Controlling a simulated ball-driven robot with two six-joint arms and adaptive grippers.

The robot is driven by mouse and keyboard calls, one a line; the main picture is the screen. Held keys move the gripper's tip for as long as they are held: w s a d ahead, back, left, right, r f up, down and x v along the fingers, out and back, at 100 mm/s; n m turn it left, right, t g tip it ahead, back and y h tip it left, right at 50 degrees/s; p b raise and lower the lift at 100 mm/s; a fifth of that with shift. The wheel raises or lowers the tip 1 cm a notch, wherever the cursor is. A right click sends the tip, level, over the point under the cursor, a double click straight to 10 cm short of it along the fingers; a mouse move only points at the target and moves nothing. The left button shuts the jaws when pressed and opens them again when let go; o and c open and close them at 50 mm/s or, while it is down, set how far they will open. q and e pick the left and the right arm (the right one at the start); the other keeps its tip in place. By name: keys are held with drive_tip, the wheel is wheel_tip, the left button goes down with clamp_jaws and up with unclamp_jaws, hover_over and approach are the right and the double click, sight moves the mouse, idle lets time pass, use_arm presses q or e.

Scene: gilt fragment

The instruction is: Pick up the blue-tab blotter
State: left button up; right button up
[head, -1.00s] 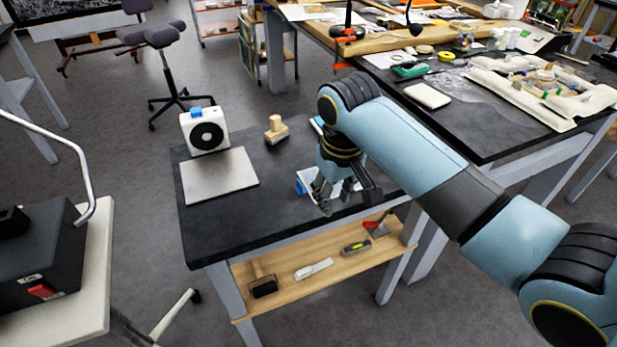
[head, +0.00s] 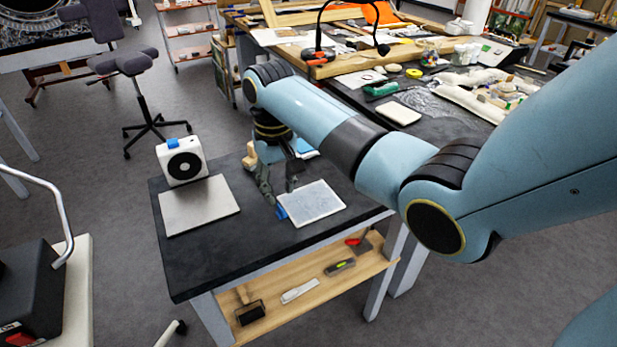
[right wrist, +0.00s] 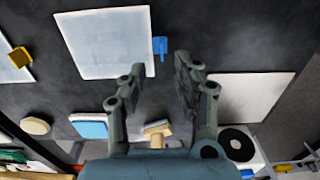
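The blue-tab blotter is a pale flat sheet (head: 314,203) lying on the dark bench, with a blue tab (head: 282,212) at its left edge. In the right wrist view the sheet (right wrist: 103,42) is upper left, with its tab (right wrist: 160,46) on its right side. My right gripper (head: 279,190) is open and empty, just beyond the blotter's tab side. In the wrist view the tab shows ahead between the open fingertips (right wrist: 160,66). No contact with the blotter can be seen. My left gripper is not in view.
A grey plate (head: 198,206) lies on the bench's left, before a white device with a black disc (head: 182,162). A wooden-handled block (right wrist: 158,130), a blue-edged pad (right wrist: 90,124) and a yellow tab (right wrist: 19,57) lie nearby. A shelf (head: 300,289) sits below.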

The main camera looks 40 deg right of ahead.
sight(280, 207)
wheel_tip(280, 207, down, 5)
drive_tip(key=shift+s+a+r, duration=0.1)
drive_tip(key=shift+a, duration=0.05)
clamp_jaws()
